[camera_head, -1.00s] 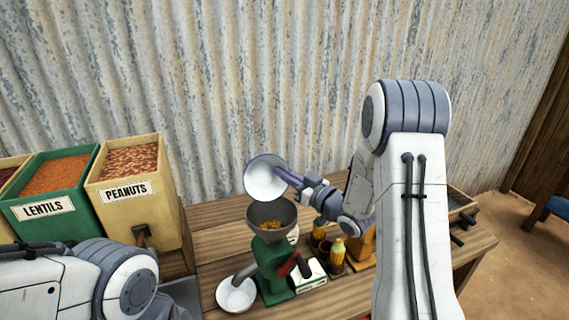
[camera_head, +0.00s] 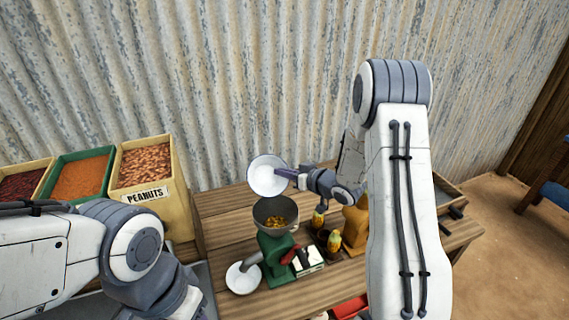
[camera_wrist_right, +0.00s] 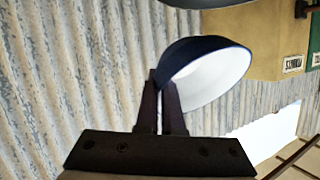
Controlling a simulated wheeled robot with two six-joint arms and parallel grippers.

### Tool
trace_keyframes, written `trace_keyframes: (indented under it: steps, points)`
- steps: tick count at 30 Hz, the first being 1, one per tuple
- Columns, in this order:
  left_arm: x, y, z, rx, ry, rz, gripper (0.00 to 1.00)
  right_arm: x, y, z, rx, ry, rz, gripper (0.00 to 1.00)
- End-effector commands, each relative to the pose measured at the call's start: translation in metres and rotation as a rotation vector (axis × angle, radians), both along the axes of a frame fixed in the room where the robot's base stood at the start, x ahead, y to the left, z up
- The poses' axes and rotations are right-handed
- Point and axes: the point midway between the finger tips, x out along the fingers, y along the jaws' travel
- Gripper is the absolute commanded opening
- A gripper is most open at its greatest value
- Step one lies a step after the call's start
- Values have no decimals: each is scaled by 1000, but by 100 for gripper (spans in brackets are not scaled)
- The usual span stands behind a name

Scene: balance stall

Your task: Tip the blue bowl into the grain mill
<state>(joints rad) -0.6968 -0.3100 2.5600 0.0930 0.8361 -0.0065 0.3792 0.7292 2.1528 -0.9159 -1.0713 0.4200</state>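The bowl (camera_head: 267,175) is white inside and, in the right wrist view, dark blue outside (camera_wrist_right: 190,52). My right gripper (camera_head: 288,176) is shut on its rim; the two fingers (camera_wrist_right: 161,98) pinch it in the wrist view. The bowl is tilted on its side, above the grain mill, with its visible inside empty. The green grain mill (camera_head: 276,246) stands on the table with a grey funnel hopper (camera_head: 262,214) on top. Yellow-orange grains (camera_head: 277,221) lie in the hopper. My left arm is at lower left; its gripper is not visible.
A white bowl (camera_head: 243,279) sits under the mill's spout. Small bottles (camera_head: 334,241) and a wooden object (camera_head: 355,229) stand right of the mill. Bins of peanuts (camera_head: 147,164), lentils (camera_head: 80,178) and dark grain stand left. The wooden table (camera_head: 222,205) is clear behind the mill.

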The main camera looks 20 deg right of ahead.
Motion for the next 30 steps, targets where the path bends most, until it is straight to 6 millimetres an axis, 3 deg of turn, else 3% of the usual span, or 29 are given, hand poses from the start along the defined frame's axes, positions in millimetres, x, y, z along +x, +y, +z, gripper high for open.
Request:
trace_keyframes:
  steps: [1, 11, 13, 15, 30]
  points:
    - [0, 0, 13, 0, 0, 1, 50, 1, 0, 7, -1, 18, 0, 0]
    - [0, 0, 53, 0, 0, 5, 50, 4, 1, 6, -7, 159, 2, 0]
    - [0, 0, 61, 1, 1, 5, 50, 7, 0, 5, -15, 252, 2, 0]
    - [0, 0, 53, 0, 0, 5, 50, 7, 1, -4, -14, 315, 6, 0]
    - [0, 0, 53, 1, 1, 4, 50, 14, 1, -6, -26, 615, 6, 0]
